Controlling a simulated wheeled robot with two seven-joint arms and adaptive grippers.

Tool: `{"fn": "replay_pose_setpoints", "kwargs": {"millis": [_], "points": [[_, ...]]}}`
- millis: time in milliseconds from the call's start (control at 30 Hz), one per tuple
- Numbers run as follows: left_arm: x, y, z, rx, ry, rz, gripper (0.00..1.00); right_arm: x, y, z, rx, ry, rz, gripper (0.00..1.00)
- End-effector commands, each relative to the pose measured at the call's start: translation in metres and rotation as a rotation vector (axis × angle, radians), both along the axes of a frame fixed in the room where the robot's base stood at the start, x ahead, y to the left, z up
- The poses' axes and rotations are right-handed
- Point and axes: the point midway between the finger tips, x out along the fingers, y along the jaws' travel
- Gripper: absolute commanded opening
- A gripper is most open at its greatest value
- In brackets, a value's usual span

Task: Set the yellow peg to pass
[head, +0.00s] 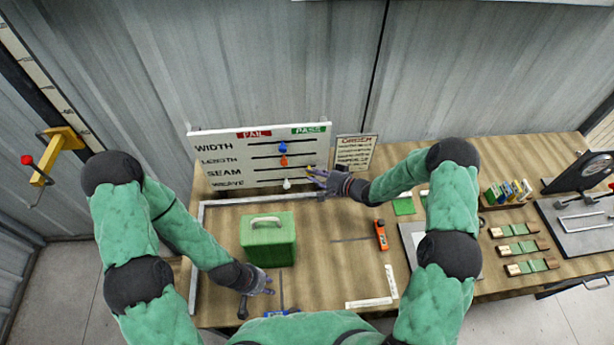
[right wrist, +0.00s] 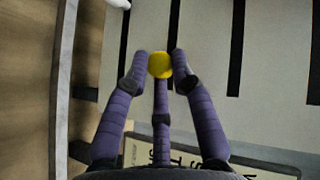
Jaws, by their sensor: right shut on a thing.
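The white board (head: 225,165) stands upright at the back of the bench, with a red FAIL label (head: 254,134) and a green PASS label (head: 309,129) along its top. Its rows read WIDTH, LENGTH, SEAM and WEAVE, each with a dark slot. The yellow peg (right wrist: 160,65) is between the fingertips of my right gripper (right wrist: 160,68), which is shut on it. In the head view my right gripper (head: 316,174) is at the right end of the SEAM row, below PASS, and mostly hides the peg. My left gripper (head: 266,284) is low over the bench; its finger opening is unclear.
The blue peg (head: 282,147), orange peg (head: 283,161) and white peg (head: 287,184) sit mid-board. A green box (head: 268,240) stands near my left gripper. An orange-handled tool (head: 381,235) lies mid-bench. A notice (head: 355,152) stands right of the board.

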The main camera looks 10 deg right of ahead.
Motion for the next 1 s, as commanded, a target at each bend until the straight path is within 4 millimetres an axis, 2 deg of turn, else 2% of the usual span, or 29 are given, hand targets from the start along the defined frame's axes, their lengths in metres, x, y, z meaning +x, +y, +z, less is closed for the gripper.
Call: {"fn": "replay_pose_setpoints", "kwargs": {"millis": [167, 200, 233, 533, 667, 1000], "points": [[0.0, 0.0, 0.001, 0.0, 0.0, 0.0, 0.32, 0.002, -0.003, 0.001, -0.003, -0.001, -0.006, 0.0], [0.0, 0.0, 0.001, 0.0, 0.0, 0.0, 0.32, 0.002, -0.003, 0.001, -0.003, -0.001, -0.006, 0.31], [0.0, 0.0, 0.001, 0.0, 0.0, 0.0, 0.32, 0.002, -0.003, 0.001, -0.003, -0.002, -0.007, 0.35], [0.0, 0.0, 0.001, 0.0, -0.001, 0.0, 0.32, 0.001, -0.002, 0.001, -0.003, -0.001, -0.004, 0.35], [0.0, 0.0, 0.001, 0.0, -0.001, 0.0, 0.32, -0.003, -0.007, 0.003, -0.002, -0.001, -0.005, 0.35], [0.0, 0.0, 0.001, 0.0, 0.0, 0.0, 0.32, -0.041, -0.052, 0.023, -0.003, -0.001, -0.01, 0.35]]}}
